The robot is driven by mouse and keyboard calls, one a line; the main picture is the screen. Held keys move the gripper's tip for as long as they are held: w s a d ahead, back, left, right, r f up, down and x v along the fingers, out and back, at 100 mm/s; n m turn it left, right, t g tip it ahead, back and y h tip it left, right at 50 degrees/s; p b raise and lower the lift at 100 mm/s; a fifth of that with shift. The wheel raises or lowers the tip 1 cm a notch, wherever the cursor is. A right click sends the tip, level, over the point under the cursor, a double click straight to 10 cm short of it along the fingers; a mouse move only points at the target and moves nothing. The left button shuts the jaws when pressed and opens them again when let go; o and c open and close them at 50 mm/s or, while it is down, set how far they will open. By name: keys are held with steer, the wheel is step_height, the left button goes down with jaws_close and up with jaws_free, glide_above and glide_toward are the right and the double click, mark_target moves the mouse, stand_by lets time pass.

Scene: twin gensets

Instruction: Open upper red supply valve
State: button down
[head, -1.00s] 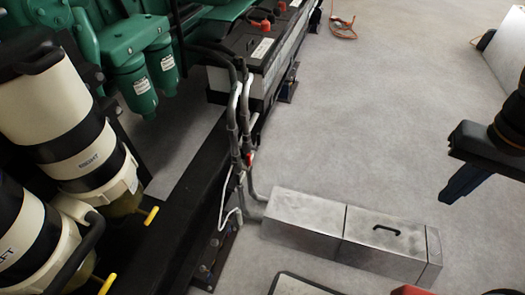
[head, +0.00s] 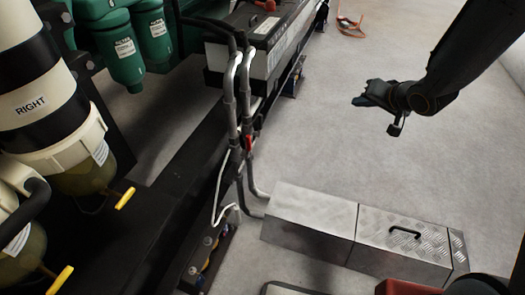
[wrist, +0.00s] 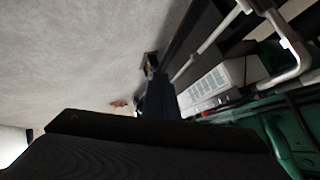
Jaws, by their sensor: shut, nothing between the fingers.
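A small red valve handle (head: 249,142) sits on the grey pipes (head: 232,90) that run down beside the black skid in the head view. I cannot tell its exact angle, and only one red handle is clear there. My gripper (head: 362,100) hangs over the bare floor to the right of the pipes, clearly apart from the red handle. Its fingers are shut and empty, pointing left. In the wrist view the dark gripper (wrist: 158,98) fills the lower middle, and grey pipes (wrist: 283,40) show at upper right. The red handle is not distinguishable there.
A metal floor duct with a black handle (head: 405,232) lies below my gripper. A black battery box (head: 240,55) stands behind the pipes. Yellow-handled filter drains (head: 125,198) are at left. An orange cable (head: 350,27) lies at the back. The floor between is clear.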

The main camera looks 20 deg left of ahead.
mark_target(248, 147)
steer(key=a+f+g+y+b, duration=0.2)
steer(key=a+f+y+b, duration=0.45)
steer(key=a+f, duration=0.45)
steer(key=s+a+f+g+y+b, duration=0.1)
steer(key=s+a+g+y+b, duration=0.2)
steer(key=a, duration=0.5)
steer(key=s+a+f+g+y+b, duration=0.1)
steer(key=s+a+g+y+b, duration=0.2)
steer(key=s+a+b, duration=0.2)
steer(key=shift+s+a+f, duration=0.2)
steer(key=shift+s+a, duration=1.3)
steer(key=shift+a, duration=0.55)
steer(key=shift+s, duration=0.1)
